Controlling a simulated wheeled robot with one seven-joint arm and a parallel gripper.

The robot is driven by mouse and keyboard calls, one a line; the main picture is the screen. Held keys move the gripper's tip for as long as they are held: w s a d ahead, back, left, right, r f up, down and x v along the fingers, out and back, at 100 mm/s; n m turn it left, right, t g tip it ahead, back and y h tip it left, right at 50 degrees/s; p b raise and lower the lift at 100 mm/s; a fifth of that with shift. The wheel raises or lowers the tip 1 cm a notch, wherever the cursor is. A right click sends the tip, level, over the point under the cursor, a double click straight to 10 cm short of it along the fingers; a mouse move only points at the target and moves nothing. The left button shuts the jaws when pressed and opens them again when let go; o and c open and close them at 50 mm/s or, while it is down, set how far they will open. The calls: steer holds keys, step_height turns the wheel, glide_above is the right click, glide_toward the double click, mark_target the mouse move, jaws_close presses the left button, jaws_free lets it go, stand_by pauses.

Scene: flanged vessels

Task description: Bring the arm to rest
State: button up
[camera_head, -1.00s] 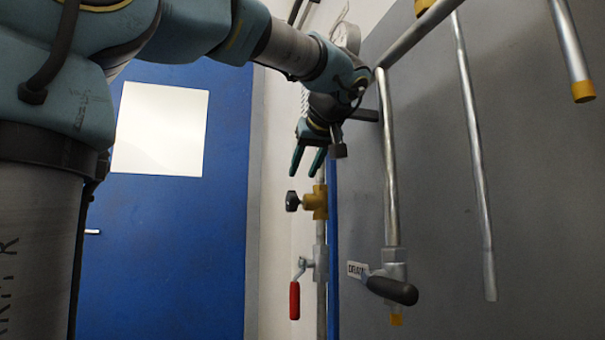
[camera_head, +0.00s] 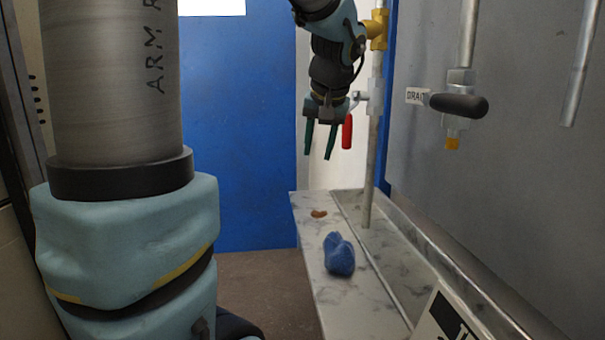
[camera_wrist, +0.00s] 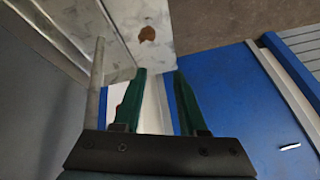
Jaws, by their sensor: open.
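My gripper (camera_head: 320,152) hangs from my arm at the upper middle of the head view, fingers pointing down. Its two green fingers are apart, with nothing between them. In the wrist view the open fingers of my gripper (camera_wrist: 160,75) also show empty.
The marbled ledge (camera_head: 345,300) holds a blue crumpled thing (camera_head: 339,255) and a small brown piece (camera_head: 319,213). A pipe with a black-handled valve (camera_head: 460,105) hangs by the grey wall at right. A vertical pipe (camera_head: 371,170) stands close right of my gripper. Floor shows left of the ledge.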

steer(key=s+a+f+g, duration=0.1)
steer(key=s+a+f, duration=0.3)
steer(key=f, duration=0.2)
steer(key=s+a+f+n+g+h, duration=0.1)
steer(key=s+a+f+g, duration=0.15)
steer(key=s+f, duration=0.35)
steer(key=s+a+f+g, duration=0.1)
steer(key=s+a+f, duration=0.25)
steer(key=f, duration=0.35)
step_height(320, 180, up, 23)
steer(key=w+p, duration=0.1)
steer(key=p, duration=2.1)
steer(key=shift+f+t+p, duration=0.2)
steer(key=shift+t+p, duration=0.1)
steer(key=shift+t, duration=0.05)
steer(key=shift+o, duration=0.3)
steer(key=shift+a, duration=0.1)
